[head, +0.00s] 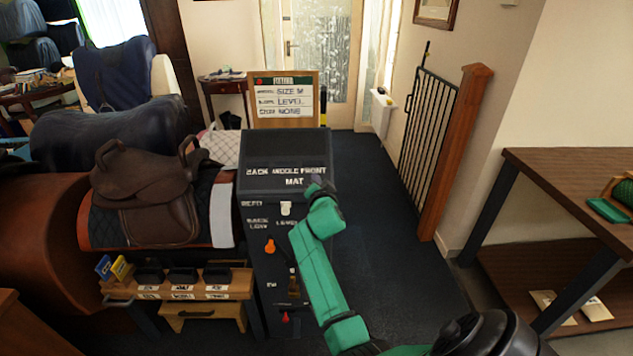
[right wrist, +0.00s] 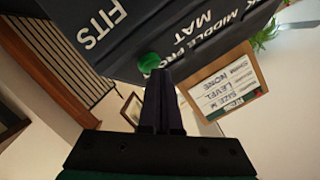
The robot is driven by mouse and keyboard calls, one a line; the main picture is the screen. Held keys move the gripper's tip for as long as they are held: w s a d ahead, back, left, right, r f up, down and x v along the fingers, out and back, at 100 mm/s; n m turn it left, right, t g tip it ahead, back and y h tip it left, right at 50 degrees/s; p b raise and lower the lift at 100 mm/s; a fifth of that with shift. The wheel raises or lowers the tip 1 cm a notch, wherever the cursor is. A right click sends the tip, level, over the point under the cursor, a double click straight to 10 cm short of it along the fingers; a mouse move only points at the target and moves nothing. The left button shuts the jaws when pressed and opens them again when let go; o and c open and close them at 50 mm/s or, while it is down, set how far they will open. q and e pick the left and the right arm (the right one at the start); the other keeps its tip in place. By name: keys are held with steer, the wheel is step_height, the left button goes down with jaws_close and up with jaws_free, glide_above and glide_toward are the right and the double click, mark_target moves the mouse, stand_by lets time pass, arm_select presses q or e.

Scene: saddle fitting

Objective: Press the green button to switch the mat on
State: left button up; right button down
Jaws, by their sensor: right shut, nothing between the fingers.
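The green button (right wrist: 149,63) sits on the dark console (right wrist: 115,50) and shows in the right wrist view just beyond my fingertips. My right gripper (right wrist: 158,75) is shut with nothing in it, its tips at the button's lower edge. I cannot tell whether they touch it. In the head view my right gripper (head: 318,184) is over the right side of the console (head: 262,185), by the lettering "BACK MIDDLE FRONT MAT", and the button cannot be made out there. The console's upper panel (head: 283,148) looks dark. My left gripper is not in view.
Orange (head: 269,246) and red (head: 285,318) knobs are on the console front. A wooden table (head: 580,175) stands right; floor between is clear.

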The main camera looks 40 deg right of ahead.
steer(key=shift+w+d+f, duration=0.1)
steer(key=shift+f, duration=0.1)
steer(key=shift+r, duration=0.1)
steer(key=shift+s+a+r+p, duration=0.35)
steer(key=shift+s+r+p, duration=0.1)
steer(key=shift+r+p, duration=0.3)
steer(key=s+r+p, duration=0.1)
steer(key=a+r+p, duration=0.1)
steer(key=r+p, duration=0.1)
steer(key=s+a+r+p, duration=0.1)
steer(key=r+p, duration=0.1)
steer(key=shift+s, duration=0.3)
